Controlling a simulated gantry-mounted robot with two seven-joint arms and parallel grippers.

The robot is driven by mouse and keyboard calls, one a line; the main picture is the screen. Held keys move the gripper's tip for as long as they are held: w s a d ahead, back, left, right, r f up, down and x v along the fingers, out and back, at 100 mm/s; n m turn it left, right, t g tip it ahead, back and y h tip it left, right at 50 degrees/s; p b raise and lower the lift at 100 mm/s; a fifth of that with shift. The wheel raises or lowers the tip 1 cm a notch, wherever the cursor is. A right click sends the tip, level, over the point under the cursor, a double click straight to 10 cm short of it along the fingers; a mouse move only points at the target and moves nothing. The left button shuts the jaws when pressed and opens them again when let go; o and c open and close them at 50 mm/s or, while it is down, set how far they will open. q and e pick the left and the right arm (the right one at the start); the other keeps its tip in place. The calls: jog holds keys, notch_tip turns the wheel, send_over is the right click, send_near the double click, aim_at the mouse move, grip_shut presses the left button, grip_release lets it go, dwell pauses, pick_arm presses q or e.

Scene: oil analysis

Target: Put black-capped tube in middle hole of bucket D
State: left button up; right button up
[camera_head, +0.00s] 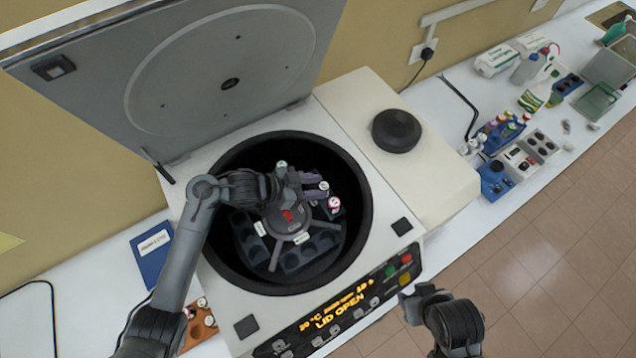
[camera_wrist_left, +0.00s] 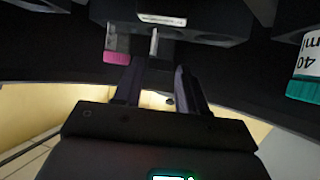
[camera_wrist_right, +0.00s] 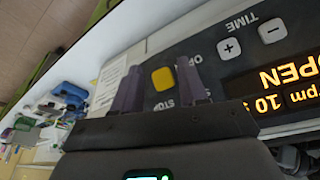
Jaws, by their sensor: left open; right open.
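My left gripper (camera_head: 312,187) is open, down inside the centrifuge bowl at the upper right of the rotor (camera_head: 288,218). In the left wrist view its fingers (camera_wrist_left: 158,80) point at a dark bucket with a pink-capped tube (camera_wrist_left: 117,57) beside them and a teal-capped tube (camera_wrist_left: 303,90) at the right. In the head view, a tube with a red-ringed white top (camera_head: 334,204) stands near my left fingers. The bucket labels are too small to read, so I cannot tell bucket D. My right gripper (camera_head: 428,292) is open and empty near the control panel.
The grey lid (camera_head: 150,80) stands open behind the bowl. The control panel (camera_head: 345,305) reads LID OPEN. A brown rack (camera_head: 203,320) with several tubes stands at the lower left, partly behind my left arm. A blue booklet (camera_head: 152,252) lies left. Bottles and racks fill the right bench.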

pick_arm(q)
jog(key=shift+p+v, duration=3.05)
jog(key=shift+v, duration=2.35)
